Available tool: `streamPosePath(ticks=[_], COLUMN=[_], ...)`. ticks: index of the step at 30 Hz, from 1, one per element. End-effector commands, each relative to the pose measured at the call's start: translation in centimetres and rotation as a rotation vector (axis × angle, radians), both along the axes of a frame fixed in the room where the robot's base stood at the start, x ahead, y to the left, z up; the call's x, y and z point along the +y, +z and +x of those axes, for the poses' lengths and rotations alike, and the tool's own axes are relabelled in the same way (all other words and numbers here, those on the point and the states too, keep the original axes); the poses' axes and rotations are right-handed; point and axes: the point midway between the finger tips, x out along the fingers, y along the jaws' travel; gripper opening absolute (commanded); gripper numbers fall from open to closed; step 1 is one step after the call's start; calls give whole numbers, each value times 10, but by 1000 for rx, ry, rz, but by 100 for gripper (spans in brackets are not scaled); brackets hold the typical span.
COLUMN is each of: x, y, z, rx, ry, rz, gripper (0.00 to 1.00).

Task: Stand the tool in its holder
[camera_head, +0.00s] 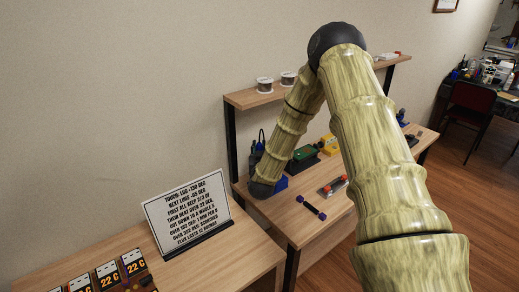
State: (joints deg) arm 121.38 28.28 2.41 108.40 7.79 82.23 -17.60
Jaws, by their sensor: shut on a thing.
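My arm reaches over the far workbench and bends down to a dark joint (262,188) at the bench's left end. My gripper itself is hidden behind or beyond this joint, so its fingers and anything between them do not show. A blue object (281,184) sits right beside the joint, partly covered by it. A dark upright item with blue parts (259,146) stands behind my forearm. I cannot tell whether either of these is the tool or its holder.
The workbench (285,215) holds a dark-blue bar-shaped item (311,207), a grey and red device (333,186), a green-topped box (303,156) and a yellow item (328,143). A shelf (250,97) with spools stands above. A sign (188,215) stands on the nearer table.

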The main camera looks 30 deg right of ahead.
Motion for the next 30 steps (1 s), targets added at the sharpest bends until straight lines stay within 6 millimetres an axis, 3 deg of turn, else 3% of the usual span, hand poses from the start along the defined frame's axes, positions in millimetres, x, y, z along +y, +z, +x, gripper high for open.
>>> streamPosePath(ticks=[18,28,29,30], x=[0,0,0,0], y=[-29,-30,-30,-30], z=[0,0,0,0], rx=[1,0,0,0], ry=[0,0,0,0], rz=[-1,0,0,0], gripper=[1,1,27,35])
